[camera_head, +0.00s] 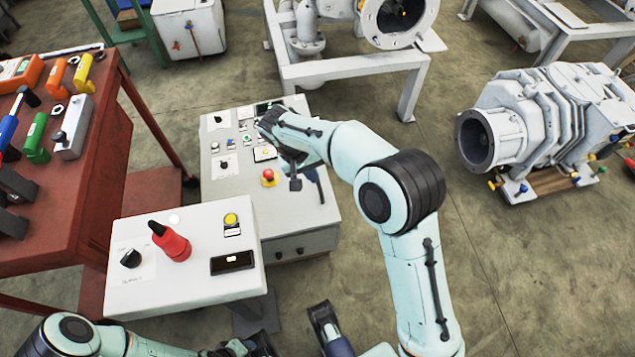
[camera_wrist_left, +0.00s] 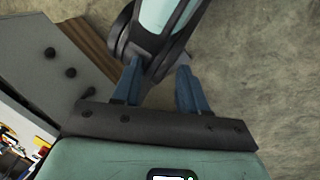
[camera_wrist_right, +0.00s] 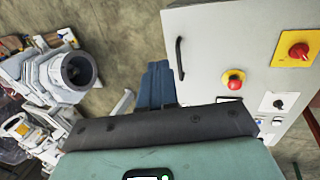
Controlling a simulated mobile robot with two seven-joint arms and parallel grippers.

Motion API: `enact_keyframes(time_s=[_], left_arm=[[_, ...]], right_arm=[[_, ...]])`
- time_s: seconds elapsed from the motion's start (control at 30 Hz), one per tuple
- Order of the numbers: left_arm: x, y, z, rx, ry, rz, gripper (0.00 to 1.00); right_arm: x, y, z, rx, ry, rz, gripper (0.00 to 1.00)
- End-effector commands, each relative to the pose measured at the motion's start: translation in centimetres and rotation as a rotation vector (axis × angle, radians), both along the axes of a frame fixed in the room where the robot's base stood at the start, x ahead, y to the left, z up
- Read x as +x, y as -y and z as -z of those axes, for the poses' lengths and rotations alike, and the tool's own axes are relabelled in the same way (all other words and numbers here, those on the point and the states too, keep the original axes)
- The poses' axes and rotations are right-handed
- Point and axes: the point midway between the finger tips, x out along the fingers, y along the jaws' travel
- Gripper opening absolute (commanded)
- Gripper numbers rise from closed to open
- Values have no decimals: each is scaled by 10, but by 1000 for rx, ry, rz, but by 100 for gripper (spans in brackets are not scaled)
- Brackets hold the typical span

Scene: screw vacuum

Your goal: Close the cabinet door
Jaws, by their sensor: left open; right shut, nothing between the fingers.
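A light grey cabinet (camera_head: 315,210) with switches and a red button on its top stands in the middle of the head view. In the right wrist view a pale panel (camera_wrist_right: 225,45) with a black handle (camera_wrist_right: 180,58), a red button and a yellow-red rotary switch fills the right. I cannot tell how far any door stands open.
A white control box (camera_head: 190,285) with a red knob stands in front left. A red-brown workbench (camera_head: 70,215) with tools is at left. A grey pump (camera_head: 545,120) on a wooden pallet stands at right. Bare floor (camera_head: 520,260) lies at the lower right.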

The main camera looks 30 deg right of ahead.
Motion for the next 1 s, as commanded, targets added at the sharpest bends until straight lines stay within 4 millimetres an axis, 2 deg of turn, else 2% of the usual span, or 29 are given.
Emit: enact_keyframes(time_s=[0.03, 0.3, 0.5, 0.7, 1.0], left_arm=[[3, -2, 4, 5, 9, -4, 43], [26, -13, 22, 33, 67, -28, 43], [40, -20, 32, 51, 105, -44, 43], [49, -24, 37, 63, 128, -53, 43], [50, -25, 36, 64, 131, -54, 43]], right_arm=[[-2, 4, 12, -1, -6, 2, 0], [-7, 22, 68, 0, -8, 0, 0], [-9, 33, 102, 1, -6, 0, 0], [-11, 38, 118, 1, -6, -1, 0], [-11, 39, 120, 2, -3, -2, 0]])
